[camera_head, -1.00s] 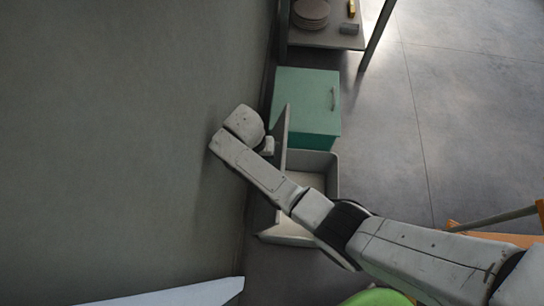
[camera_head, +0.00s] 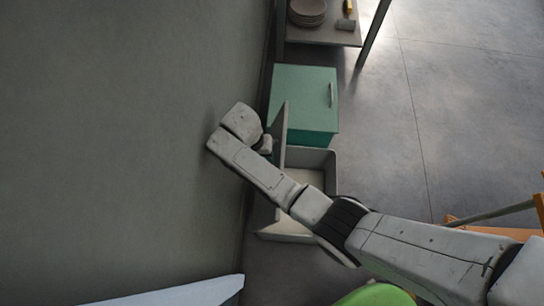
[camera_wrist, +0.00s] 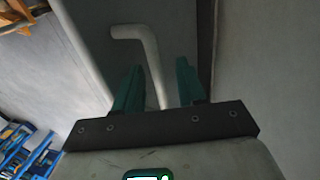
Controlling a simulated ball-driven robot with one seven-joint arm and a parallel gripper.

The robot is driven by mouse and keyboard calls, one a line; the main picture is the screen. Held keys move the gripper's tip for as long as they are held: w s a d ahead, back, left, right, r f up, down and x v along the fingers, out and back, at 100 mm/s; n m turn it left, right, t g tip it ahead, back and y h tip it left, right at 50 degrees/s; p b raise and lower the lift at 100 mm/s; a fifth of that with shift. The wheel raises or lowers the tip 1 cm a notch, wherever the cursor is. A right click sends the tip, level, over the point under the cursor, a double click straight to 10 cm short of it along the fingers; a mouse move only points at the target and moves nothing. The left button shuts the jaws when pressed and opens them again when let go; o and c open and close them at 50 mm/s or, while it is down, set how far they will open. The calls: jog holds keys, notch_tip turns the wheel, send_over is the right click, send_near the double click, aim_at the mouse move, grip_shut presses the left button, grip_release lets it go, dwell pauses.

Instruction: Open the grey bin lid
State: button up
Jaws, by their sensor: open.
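The grey bin (camera_head: 323,160) stands against the left wall, and its pale inside shows. Its lid (camera_head: 283,124) stands up nearly edge-on at the bin's wall side. My arm crosses in front of the bin and hides part of it. In the wrist view, my gripper (camera_wrist: 160,66) is open with two teal fingers. A pale bent handle (camera_wrist: 151,48) on a grey panel, which looks like the lid (camera_wrist: 85,45), runs down between the fingers. Whether the fingers touch the handle I cannot tell. In the head view the fingers cannot be made out.
A green cabinet (camera_head: 303,98) stands just behind the bin. Beyond it is a table (camera_head: 325,38) with stacked plates (camera_head: 307,12). A green round thing (camera_head: 376,296) and an orange frame (camera_head: 500,232) are near the front right. The floor right of the bin is clear.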

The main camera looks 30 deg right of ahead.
jog(key=v, duration=0.2)
jog(key=shift+s+r, duration=0.1)
jog(key=shift+r, duration=0.25)
jog(key=s+d+r+p, duration=0.1)
jog(key=s+r+p, duration=0.2)
jog(key=s+r, duration=0.6)
jog(key=s, duration=0.5)
jog(key=shift+r, duration=0.4)
jog(key=shift+c, duration=0.3)
jog(key=shift+w+d+f, duration=0.1)
jog(key=shift+f, duration=0.05)
jog(key=shift+c, duration=0.7)
jog(key=w+d+f+y, duration=0.1)
jog(key=y, duration=0.1)
jog(key=w+d+f+t+y, duration=0.1)
jog(key=w+d+f+y, duration=0.1)
jog(key=shift+w, duration=0.3)
jog(key=c, duration=0.4)
jog(key=w+d+t+y, duration=0.4)
jog(key=w, duration=0.1)
jog(key=shift+w+d+r+t, duration=0.15)
jog(key=shift+w+d+t, duration=0.15)
jog(key=shift+d, duration=0.05)
grip_shut()
jog(key=b+x, duration=0.1)
jog(key=x, duration=0.8)
jog(key=shift+w+a+f, duration=0.1)
jog(key=shift+a+f, duration=0.15)
jog(key=shift+a, duration=0.05)
